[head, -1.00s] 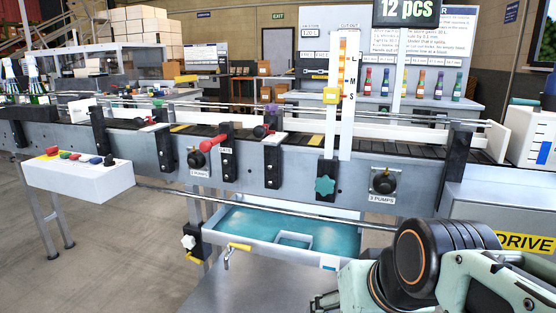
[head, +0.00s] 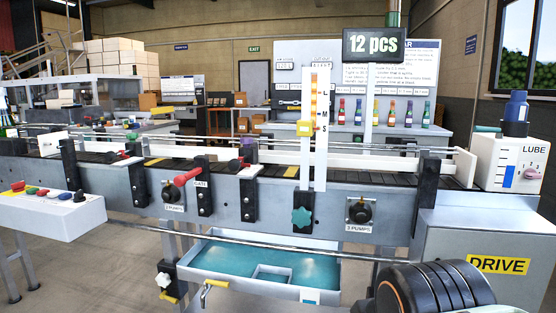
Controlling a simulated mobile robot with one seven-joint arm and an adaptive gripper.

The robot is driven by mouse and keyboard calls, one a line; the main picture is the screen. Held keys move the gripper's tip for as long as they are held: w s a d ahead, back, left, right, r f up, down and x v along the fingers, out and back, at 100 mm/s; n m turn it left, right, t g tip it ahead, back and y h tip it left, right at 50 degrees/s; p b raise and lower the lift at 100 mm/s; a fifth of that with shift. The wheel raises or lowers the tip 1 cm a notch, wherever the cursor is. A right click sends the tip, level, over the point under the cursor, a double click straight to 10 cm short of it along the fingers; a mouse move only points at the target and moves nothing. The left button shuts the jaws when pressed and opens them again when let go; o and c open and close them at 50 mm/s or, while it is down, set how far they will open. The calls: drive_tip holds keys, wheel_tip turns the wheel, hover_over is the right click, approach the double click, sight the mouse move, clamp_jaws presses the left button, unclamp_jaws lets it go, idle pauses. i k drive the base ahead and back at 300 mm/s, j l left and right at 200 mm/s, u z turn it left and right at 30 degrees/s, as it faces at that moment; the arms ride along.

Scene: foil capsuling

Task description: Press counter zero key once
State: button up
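A dark display reading "12 pcs" (head: 373,45) hangs on a post above the conveyor. A white control box (head: 62,226) at the left edge carries a row of buttons. Its red button (head: 17,187), green button (head: 31,190), blue button (head: 64,197) and black knob (head: 79,197) show on top. No key labelled zero can be read, so I cannot tell which one is the counter zero key. My gripper is not in view. Only a dark round joint of my arm shows at the bottom right, far from the control box.
The conveyor (head: 330,178) runs across the middle, with guide rails and a yellow-marked scale column (head: 316,130). A teal tray (head: 225,258) hangs below it. A grey DRIVE housing (head: 480,225) and a white LUBE box (head: 500,160) stand at right. Floor is open at lower left.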

sight(65, 196)
drive_tip(key=u, duration=1.45)
